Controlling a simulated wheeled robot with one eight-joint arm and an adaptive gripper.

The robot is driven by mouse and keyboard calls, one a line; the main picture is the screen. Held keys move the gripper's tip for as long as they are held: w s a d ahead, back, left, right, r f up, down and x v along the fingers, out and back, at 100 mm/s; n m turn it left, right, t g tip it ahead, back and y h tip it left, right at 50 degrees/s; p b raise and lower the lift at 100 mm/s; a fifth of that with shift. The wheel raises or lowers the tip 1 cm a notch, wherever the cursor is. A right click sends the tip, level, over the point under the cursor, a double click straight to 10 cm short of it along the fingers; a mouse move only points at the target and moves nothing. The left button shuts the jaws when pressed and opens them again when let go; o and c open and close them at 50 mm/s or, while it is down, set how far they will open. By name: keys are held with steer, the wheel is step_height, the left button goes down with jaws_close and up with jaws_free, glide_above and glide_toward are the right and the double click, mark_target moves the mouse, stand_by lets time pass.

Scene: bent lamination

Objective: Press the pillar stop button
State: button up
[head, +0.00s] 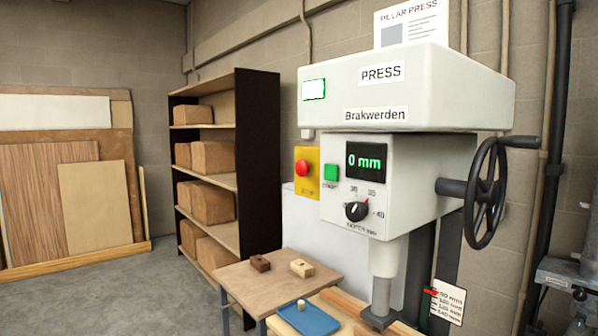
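My gripper does not show in the head view.
A black handwheel (486,192) sticks out on the right of the press. A small table (262,285) with two blocks stands below left, near a blue tray (309,320). A shelf (256,150) with boxes is behind. Grey floor lies open at left.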

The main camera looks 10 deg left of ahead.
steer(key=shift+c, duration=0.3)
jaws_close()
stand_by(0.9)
